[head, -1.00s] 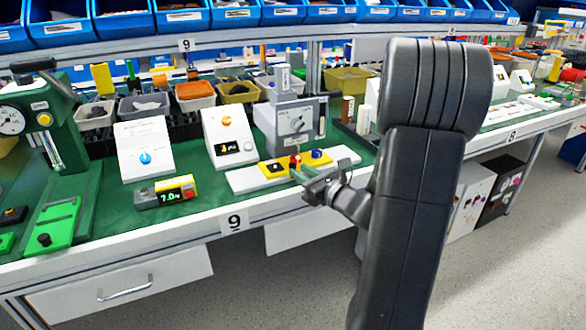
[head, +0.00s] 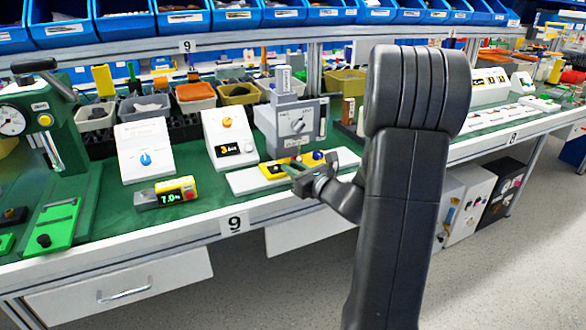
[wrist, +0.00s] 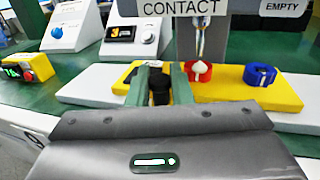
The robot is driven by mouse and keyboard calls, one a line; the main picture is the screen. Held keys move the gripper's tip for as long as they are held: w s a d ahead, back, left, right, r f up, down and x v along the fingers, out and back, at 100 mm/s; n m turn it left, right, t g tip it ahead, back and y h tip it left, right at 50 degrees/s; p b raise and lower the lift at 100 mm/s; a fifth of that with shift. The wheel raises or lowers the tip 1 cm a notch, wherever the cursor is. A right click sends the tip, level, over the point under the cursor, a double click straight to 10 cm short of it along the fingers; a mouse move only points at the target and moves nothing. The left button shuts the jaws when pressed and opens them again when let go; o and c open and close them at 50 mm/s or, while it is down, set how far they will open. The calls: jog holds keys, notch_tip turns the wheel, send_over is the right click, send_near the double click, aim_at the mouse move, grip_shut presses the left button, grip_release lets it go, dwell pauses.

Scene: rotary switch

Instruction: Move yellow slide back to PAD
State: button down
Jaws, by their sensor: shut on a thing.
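The yellow slide (head: 268,175) lies on a long white base (head: 245,182) at the front of the bench. In the wrist view, the slide (wrist: 235,86) carries a black knob (wrist: 159,87), a red piece with a white tip (wrist: 199,71) and a blue ring-shaped piece (wrist: 260,75). My gripper (wrist: 159,84) has its green fingers on either side of the black knob, shut on it. In the head view, my gripper (head: 288,167) reaches the slide from the front right and partly hides it. A grey box marked CONTACT (wrist: 180,7) stands behind the red piece.
An EMPTY label (wrist: 285,7) shows above the blue piece. A white box with an orange knob (head: 229,138), one with a blue knob (head: 146,150) and a yellow-ended meter (head: 165,193) stand to the left. Bare green bench top lies between the meter and the base.

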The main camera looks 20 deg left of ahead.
aim_at(318, 162)
jog(key=w+d, duration=0.2)
jog(key=w+d+p, duration=0.1)
jog(key=w+d, duration=0.1)
jog(key=w, duration=0.1)
jog(key=shift+w+d, duration=0.3)
jog(key=shift+d, duration=0.05)
jog(key=c, duration=1.6)
grip_release()
jog(key=shift+w, duration=0.1)
jog(key=shift+d, duration=0.1)
jog(key=p+v, duration=0.1)
jog(key=v, duration=1.2)
jog(key=shift+s+d, duration=0.25)
jog(key=shift+d, duration=0.1)
jog(key=shift+a, duration=0.1)
